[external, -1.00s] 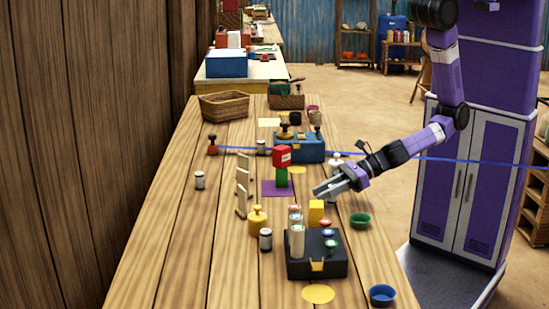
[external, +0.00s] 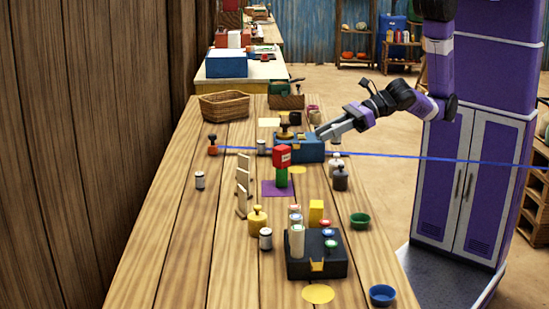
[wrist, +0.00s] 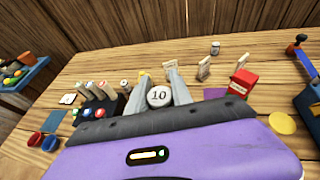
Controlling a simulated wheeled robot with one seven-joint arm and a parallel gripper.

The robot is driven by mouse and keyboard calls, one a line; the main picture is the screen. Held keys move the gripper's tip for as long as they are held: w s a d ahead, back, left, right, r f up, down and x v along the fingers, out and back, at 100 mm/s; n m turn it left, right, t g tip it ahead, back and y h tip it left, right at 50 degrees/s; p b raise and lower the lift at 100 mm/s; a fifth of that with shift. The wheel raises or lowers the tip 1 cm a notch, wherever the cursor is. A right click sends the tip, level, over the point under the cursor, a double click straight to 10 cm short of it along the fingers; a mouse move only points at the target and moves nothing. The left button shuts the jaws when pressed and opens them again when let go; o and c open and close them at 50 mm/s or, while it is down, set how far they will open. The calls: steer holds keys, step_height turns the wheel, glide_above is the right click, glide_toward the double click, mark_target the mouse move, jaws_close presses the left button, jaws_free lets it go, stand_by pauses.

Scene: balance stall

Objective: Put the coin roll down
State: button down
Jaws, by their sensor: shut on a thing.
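The roll is hard to make out in the external view. A black tray (external: 301,269) holding pale upright coin rolls (external: 297,242) stands nearer the front; it also shows at the left in the wrist view (wrist: 88,116).
A red block on a green one (external: 282,157) stands on a purple mat (external: 268,188). A dark weight (external: 340,178), a green bowl (external: 360,221) and a blue bowl (external: 383,295) line the right edge. A blue line (external: 400,155) crosses the scene. The table's left front is clear.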

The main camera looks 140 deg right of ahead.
mark_target(354, 216)
steer(key=w+a+n+t+y+b, duration=0.2)
steer(key=w+a+n+y+b, duration=0.25)
steer(key=a, duration=0.85)
steer(key=shift+y, duration=0.25)
steer(key=f+b, duration=0.4)
steer(key=f, duration=1.5)
steer(key=shift+a+f, duration=0.1)
steer(key=shift+a, duration=0.1)
steer(key=shift+f, duration=0.15)
steer(key=c, duration=1.1)
jaws_free()
steer(key=shift+c, duration=0.2)
